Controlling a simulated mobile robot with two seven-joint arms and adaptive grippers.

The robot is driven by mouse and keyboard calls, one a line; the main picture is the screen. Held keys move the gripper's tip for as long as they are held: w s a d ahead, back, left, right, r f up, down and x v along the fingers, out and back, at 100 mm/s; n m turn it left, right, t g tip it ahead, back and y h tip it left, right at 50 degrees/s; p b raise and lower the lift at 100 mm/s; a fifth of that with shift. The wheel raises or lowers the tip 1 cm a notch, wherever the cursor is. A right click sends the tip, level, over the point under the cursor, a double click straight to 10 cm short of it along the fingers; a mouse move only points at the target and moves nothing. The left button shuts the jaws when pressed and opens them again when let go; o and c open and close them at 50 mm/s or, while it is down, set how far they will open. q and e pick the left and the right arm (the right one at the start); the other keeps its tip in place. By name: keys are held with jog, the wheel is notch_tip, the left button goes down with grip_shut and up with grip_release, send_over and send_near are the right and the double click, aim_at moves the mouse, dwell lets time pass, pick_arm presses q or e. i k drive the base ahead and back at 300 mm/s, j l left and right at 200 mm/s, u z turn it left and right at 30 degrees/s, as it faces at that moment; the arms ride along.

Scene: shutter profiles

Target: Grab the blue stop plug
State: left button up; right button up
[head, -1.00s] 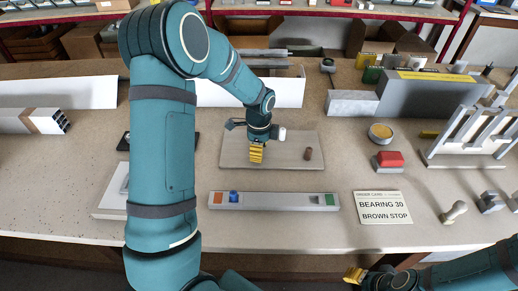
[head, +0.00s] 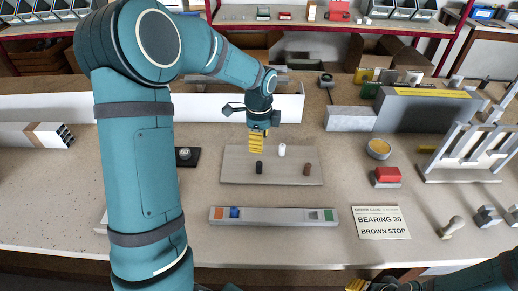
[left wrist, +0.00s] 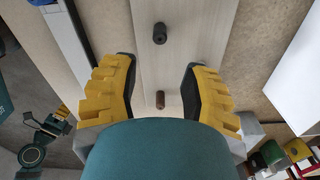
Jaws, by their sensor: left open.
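A small blue piece (head: 235,212), the only blue thing like a plug, is at the left end of the grey rail (head: 275,215), beside an orange patch. Its exact shape is too small to tell. My left gripper (head: 257,150) is open and empty above the pale board (head: 235,177), behind the rail. In the left wrist view, its yellow fingers (left wrist: 160,88) are wide apart, with a dark plug (left wrist: 160,33) and a brown plug (left wrist: 160,100) below between them. My right gripper (head: 356,285) shows only partly at the bottom edge.
A white plug (head: 282,150) also stands on the board. The counter in front of the rail is clear.

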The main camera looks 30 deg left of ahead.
aim_at(234, 209)
jog(key=k, duration=1)
